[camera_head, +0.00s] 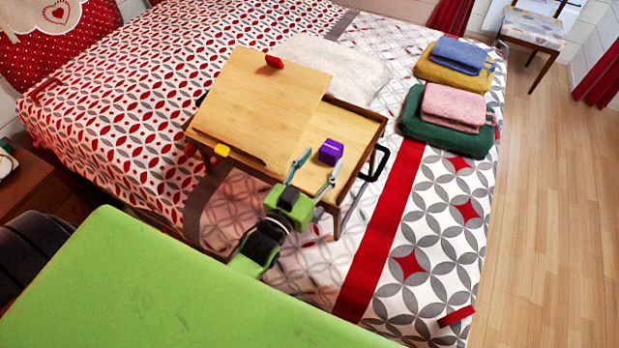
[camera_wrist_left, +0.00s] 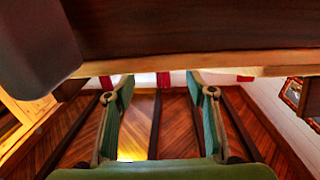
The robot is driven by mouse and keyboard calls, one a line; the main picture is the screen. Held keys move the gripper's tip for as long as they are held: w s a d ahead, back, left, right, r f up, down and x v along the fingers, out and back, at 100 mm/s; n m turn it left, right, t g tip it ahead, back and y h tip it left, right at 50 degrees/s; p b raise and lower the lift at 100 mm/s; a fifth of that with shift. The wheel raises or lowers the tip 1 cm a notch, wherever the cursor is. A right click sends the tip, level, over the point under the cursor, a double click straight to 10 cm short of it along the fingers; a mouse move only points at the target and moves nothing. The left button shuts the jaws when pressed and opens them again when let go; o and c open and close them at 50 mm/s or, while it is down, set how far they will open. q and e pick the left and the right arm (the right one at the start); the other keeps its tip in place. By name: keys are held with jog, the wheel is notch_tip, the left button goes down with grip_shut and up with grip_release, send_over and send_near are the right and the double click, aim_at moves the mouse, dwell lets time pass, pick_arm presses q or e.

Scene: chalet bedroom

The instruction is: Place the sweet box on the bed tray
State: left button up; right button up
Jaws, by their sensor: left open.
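The bed tray (camera_head: 322,122) is a wooden tray table standing on the bed, with a tilted panel on its left and a flat part on its right. A small purple box (camera_head: 331,151), which looks like the sweet box, appears to rest on the flat part near the front edge. My left gripper (camera_head: 318,161) is open and empty at the tray's front edge, its fingertips just in front of the box. In the left wrist view its two fingers (camera_wrist_left: 160,85) are spread apart, and the box does not show there. My right gripper is not in view.
A black handle (camera_head: 374,165) sticks out at the tray's right side. Folded towels (camera_head: 425,128) lie on the bed to the right, and a white cushion (camera_head: 330,65) behind the tray. A red block (camera_head: 273,62) sits on the panel's top edge.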

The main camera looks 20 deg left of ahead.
pick_arm(q)
jog(key=s, duration=0.5)
jog(key=shift+s+a+b, duration=0.25)
jog(key=shift+s+b, duration=0.05)
jog(key=shift+s, duration=0.05)
